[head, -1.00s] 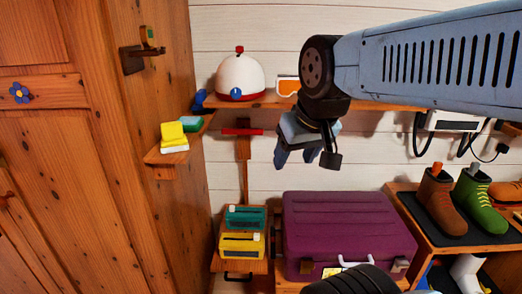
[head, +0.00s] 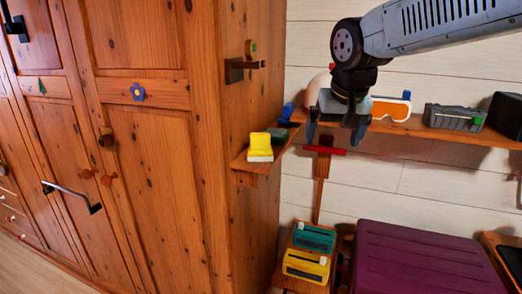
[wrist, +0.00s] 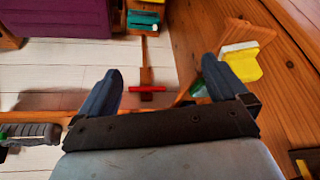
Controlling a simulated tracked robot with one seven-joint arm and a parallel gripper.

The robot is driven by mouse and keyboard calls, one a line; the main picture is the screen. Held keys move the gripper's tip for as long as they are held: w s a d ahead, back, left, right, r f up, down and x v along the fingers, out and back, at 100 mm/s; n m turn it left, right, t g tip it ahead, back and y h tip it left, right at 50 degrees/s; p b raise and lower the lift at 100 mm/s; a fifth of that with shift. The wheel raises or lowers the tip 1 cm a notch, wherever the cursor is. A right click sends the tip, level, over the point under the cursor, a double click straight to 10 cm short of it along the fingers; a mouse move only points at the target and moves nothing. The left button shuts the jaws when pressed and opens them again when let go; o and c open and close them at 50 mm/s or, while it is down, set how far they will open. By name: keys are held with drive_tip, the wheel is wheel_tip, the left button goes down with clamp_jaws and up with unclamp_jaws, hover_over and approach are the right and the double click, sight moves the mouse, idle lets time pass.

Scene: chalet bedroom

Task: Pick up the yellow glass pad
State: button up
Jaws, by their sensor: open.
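The yellow glass pad (head: 260,143), with a whitish layer along its front lower side, rests on a small wooden corner shelf (head: 247,165) at the wardrobe's side. It also shows in the wrist view (wrist: 243,66), at the upper right beyond the right-hand finger. My gripper (head: 335,130) is open with nothing between its fingers. In the head view it hangs to the right of the pad, apart from it. The wrist view shows both dark fingers (wrist: 160,72) spread.
A dark green item (head: 278,134) lies close behind the pad. The wooden wardrobe (head: 160,170) stands left; a peg (head: 245,66) juts above the shelf. A long shelf (head: 440,127) holds goggles (head: 391,108) and a grey device (head: 454,117). A purple case (head: 420,262) sits below.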

sight(260, 138)
drive_tip(key=w+a, duration=0.3)
drive_tip(key=a, duration=0.2)
drive_tip(key=w+a, duration=0.3)
drive_tip(key=a, duration=0.3)
drive_tip(key=w+a+f, duration=0.1)
drive_tip(key=w+a, duration=0.2)
drive_tip(key=a, duration=0.2)
drive_tip(key=shift+w+a, duration=0.2)
drive_tip(key=shift+a, duration=0.2)
drive_tip(key=shift+s+d+x, duration=0.1)
drive_tip(key=shift+d+x, duration=0.05)
drive_tip(key=shift+x, duration=1.7)
drive_tip(key=shift+s+d+x, duration=0.1)
drive_tip(key=shift+d+x, duration=0.1)
drive_tip(key=shift+x, duration=1.65)
drive_tip(key=shift+f, duration=0.1)
drive_tip(key=c, duration=1.1)
drive_tip(key=shift+o, duration=0.2)
